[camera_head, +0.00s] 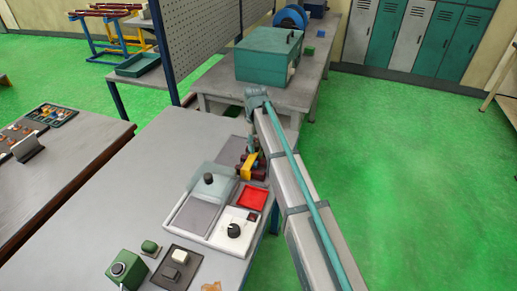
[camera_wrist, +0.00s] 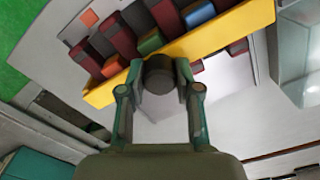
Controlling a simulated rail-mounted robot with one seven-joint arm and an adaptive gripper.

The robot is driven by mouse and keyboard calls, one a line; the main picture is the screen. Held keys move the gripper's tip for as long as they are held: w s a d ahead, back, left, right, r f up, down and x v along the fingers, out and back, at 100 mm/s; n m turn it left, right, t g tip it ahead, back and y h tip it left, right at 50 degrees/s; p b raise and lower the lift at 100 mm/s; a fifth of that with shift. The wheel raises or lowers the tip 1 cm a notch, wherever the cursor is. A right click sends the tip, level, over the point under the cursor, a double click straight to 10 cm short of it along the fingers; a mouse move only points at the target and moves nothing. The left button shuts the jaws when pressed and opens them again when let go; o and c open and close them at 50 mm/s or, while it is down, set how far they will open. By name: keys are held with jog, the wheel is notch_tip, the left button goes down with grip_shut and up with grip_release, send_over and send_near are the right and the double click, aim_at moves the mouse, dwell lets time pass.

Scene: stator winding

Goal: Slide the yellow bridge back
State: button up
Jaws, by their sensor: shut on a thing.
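The yellow bridge (camera_head: 249,164) stands on the workbench near its right edge, among dark red and dark blocks. In the wrist view the bridge (camera_wrist: 215,37) runs slantwise across the upper picture, over a row of dark red pieces (camera_wrist: 117,34) with blue, green and orange ends. A dark round knob (camera_wrist: 159,74) sits at the near side of the bridge. My gripper (camera_wrist: 159,84) is shut on this knob, one finger at each side. In the head view my gripper (camera_head: 253,146) is small and partly hidden by my arm.
A green box (camera_head: 126,268) stands nearer. A teal machine (camera_head: 268,57) stands on the bench behind.

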jog(key=shift+w+a+p, duration=0.15)
jog(key=shift+w+a, duration=0.35)
jog(key=shift+a, duration=1.3)
jog(key=shift+w+a+p, duration=0.15)
jog(key=shift+w+a, duration=0.4)
jog(key=shift+a, duration=1.2)
jog(key=shift+w+a+p, duration=0.15)
jog(key=shift+w+a, duration=0.35)
jog(key=shift+a, duration=1.3)
jog(key=o, duration=0.8)
jog(key=shift+r, duration=0.1)
notch_tip(320, 180, up, 6)
jog(key=p, duration=0.3)
